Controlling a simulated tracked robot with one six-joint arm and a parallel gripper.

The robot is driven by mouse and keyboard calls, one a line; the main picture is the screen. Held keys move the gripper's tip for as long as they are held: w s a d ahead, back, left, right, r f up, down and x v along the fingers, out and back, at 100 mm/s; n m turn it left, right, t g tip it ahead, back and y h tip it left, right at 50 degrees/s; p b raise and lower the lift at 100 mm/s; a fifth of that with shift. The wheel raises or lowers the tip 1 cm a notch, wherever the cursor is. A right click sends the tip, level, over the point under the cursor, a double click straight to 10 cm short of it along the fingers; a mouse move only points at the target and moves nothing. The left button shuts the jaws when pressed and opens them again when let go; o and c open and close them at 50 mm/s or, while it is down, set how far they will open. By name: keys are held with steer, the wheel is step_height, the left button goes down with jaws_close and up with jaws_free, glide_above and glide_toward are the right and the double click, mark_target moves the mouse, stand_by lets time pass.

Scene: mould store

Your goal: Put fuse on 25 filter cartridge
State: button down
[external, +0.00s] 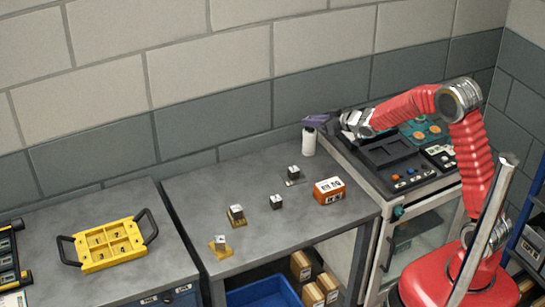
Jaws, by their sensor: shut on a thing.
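Small dark blocks with pale labelled tops are on the table: one (294,172) on a grey plate, one (276,202) by itself, one (236,212) on a brown base. A pale-topped piece (220,243) sits on a yellow plate. The labels are too small to read, so I cannot tell which is the fuse or 25 filter cartridge.
An orange box (329,190) with a white label stands at the table's right. A bench with dark trays (385,152) adjoins on the right. A yellow numbered tray (104,246) with black handles lies on the left table. The table's front middle is clear.

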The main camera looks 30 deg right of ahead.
steer(key=c, duration=1.7)
jaws_free()
steer(key=shift+f, duration=0.1)
steer(key=shift+v, duration=6.05)
steer(key=shift+d+r, duration=0.15)
steer(key=shift+r, duration=0.05)
steer(key=s+d+r+m+g+h, duration=0.1)
steer(key=s+d+r+m+h, duration=0.15)
steer(key=s+d, duration=0.4)
steer(key=s+d+r+m+g+h, duration=0.1)
steer(key=s+d+r+h, duration=0.2)
steer(key=s+d, duration=0.3)
steer(key=s+f+g, duration=0.1)
steer(key=s, duration=0.6)
steer(key=s+g, duration=0.2)
steer(key=s, duration=0.6)
steer(key=s+f+m+g, duration=0.1)
steer(key=s+g, duration=0.1)
steer(key=s, duration=0.5)
steer(key=shift+s+a+f+y, duration=0.1)
steer(key=shift+s+f+y, duration=0.15)
steer(key=shift+s+f, duration=0.1)
